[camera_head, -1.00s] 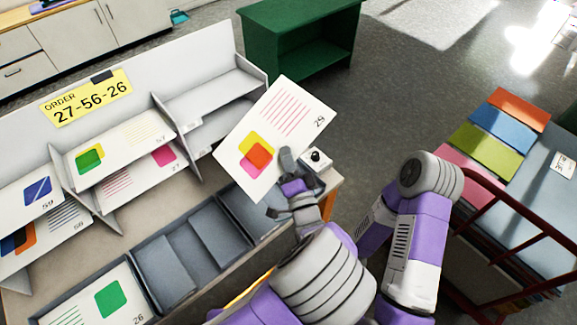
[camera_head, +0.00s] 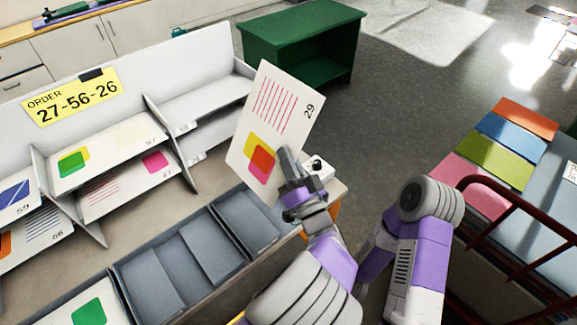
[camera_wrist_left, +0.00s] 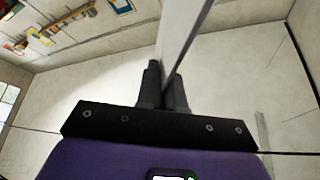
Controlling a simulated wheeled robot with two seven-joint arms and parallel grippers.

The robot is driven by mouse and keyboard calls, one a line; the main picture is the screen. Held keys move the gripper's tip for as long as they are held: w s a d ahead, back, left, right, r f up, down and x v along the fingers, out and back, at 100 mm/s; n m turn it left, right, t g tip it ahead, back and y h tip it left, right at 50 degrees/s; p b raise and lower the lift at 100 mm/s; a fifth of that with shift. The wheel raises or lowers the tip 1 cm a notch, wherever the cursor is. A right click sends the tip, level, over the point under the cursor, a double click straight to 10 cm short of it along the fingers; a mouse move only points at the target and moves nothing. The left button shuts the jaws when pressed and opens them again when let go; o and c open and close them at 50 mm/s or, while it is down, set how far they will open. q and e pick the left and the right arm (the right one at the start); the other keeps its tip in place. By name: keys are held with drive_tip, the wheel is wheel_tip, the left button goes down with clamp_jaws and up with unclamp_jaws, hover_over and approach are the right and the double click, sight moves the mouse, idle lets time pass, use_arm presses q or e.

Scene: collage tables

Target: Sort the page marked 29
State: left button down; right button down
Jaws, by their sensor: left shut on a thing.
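The page marked 29 (camera_head: 268,125) is a white sheet with pink lines and yellow, orange and pink squares. It is held up, tilted, in front of the shelf's right end. My left gripper (camera_head: 290,175) is shut on its lower right edge; in the left wrist view the fingers (camera_wrist_left: 162,92) pinch the page (camera_wrist_left: 184,40), seen nearly edge-on. The white sorting shelf (camera_head: 195,105) holds pages marked 57 (camera_head: 110,150), 27 (camera_head: 125,175), 56 (camera_head: 42,228) and 59 (camera_head: 18,195). Its upper right slot looks empty. My right gripper is out of view.
A yellow sign (camera_head: 72,97) reads ORDER 27-56-26. Grey trays (camera_head: 160,272) line the table front; the left one holds a page with a green square (camera_head: 90,315). A small white box with a black knob (camera_head: 318,168) is beside my gripper. A green cabinet (camera_head: 300,40) stands behind. A red-railed cart is right.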

use_arm(q)
drive_tip(key=n+y+b, duration=0.1)
drive_tip(key=n+b, duration=0.1)
drive_tip(key=n, duration=0.1)
drive_tip(key=n+g+y+b, duration=0.1)
drive_tip(key=n+y+b, duration=0.1)
drive_tip(key=n, duration=0.1)
drive_tip(key=n+g+y+b, duration=0.1)
drive_tip(key=n+y+b, duration=0.1)
drive_tip(key=b, duration=0.1)
drive_tip(key=shift+f+n, duration=0.25)
drive_tip(key=shift+n, duration=0.15)
drive_tip(key=shift+r+n+y, duration=0.1)
drive_tip(key=shift+n+y, duration=0.2)
drive_tip(key=shift+n, duration=0.1)
drive_tip(key=shift+r, duration=0.2)
